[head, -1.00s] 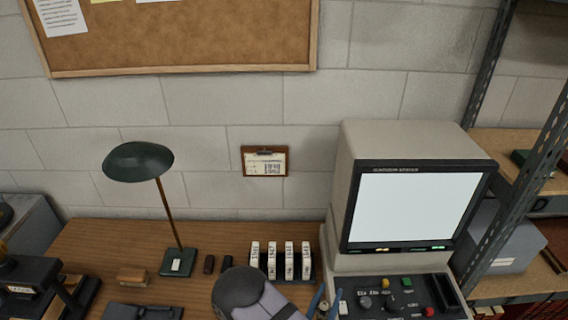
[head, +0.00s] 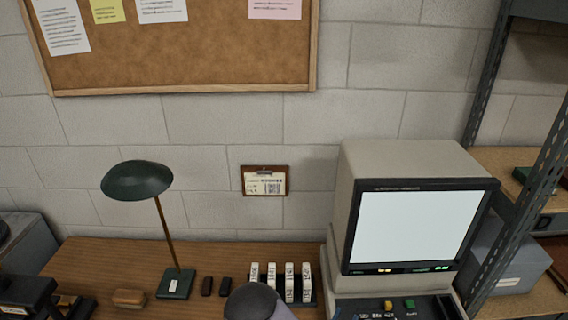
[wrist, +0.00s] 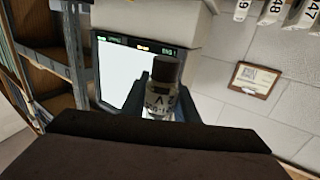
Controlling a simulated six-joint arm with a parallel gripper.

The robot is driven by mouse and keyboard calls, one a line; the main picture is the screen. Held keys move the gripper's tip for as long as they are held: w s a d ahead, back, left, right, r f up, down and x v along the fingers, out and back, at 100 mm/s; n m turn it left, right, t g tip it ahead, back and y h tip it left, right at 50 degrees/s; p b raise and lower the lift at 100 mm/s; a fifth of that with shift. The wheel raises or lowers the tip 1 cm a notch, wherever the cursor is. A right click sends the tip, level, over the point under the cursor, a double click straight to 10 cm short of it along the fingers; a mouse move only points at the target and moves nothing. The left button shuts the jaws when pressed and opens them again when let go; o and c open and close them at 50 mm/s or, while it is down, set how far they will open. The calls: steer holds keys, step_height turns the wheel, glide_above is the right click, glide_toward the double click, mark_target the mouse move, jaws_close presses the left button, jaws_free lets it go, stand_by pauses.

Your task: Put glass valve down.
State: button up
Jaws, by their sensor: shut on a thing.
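The glass valve (wrist: 158,101) is a small clear glass piece with a dark brown cap and a pale label with dark lettering. In the wrist view its cap points to the top of the picture, while the room behind appears upside down. My gripper (wrist: 160,105) is shut on it, with one dark finger on each side. The lower part of the valve is hidden behind the dark gripper body. The valve and the fingers do not show in the head view, where only a rounded part of my arm stands at the bottom edge.
A wooden desk (head: 85,262) holds a green lamp (head: 138,182), a row of white numbered holders (head: 289,282), two small dark blocks (head: 207,286) and a brown block (head: 128,298). A large monitor (head: 424,228) stands right, beside a metal shelf (head: 524,150). Bare desk shows left of the lamp.

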steer(key=shift+f, duration=0.4)
steer(key=s+a+f+n+t+y+b, duration=0.1)
steer(key=a+f+n+y+b, duration=0.1)
steer(key=a, duration=0.7)
steer(key=s+a+f+n+t+y+b, duration=0.1)
steer(key=a+f+y+b, duration=0.3)
steer(key=a+b, duration=0.5)
steer(key=shift+a+f+n+y, duration=0.3)
steer(key=shift+f+n, duration=0.4)
steer(key=shift+f, duration=0.2)
steer(key=shift+f, duration=0.1)
step_height(320, 180, down, 5)
steer(key=b, duration=0.4)
steer(key=shift+b, duration=0.35)
